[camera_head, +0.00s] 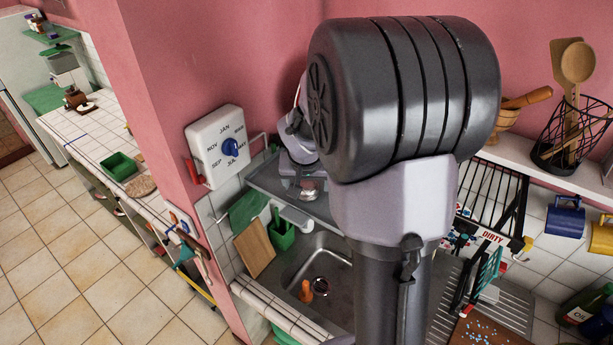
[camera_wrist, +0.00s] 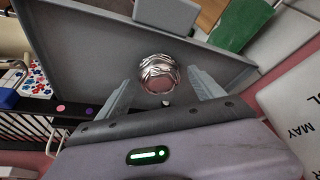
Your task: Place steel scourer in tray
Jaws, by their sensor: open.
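The steel scourer (camera_wrist: 160,73) is a shiny, crumpled silver ball. In the wrist view it shows between the two fingertips of my gripper (camera_wrist: 162,78), over a grey tray-like surface (camera_wrist: 95,40) with a raised rim. The fingers are open, with a visible gap on each side of the scourer. I cannot tell whether it rests on that surface. In the head view the scourer (camera_head: 309,191) is a small bright spot just below my gripper (camera_head: 302,181), over the grey surface (camera_head: 262,178) along the wall. My arm hides part of this area.
A sink (camera_head: 325,262) lies below, with a green caddy (camera_head: 281,238) and a wooden board (camera_head: 254,248) to its left. A white dial box (camera_head: 216,146) hangs on the wall close left of my gripper. A black rack (camera_head: 492,190) is to the right.

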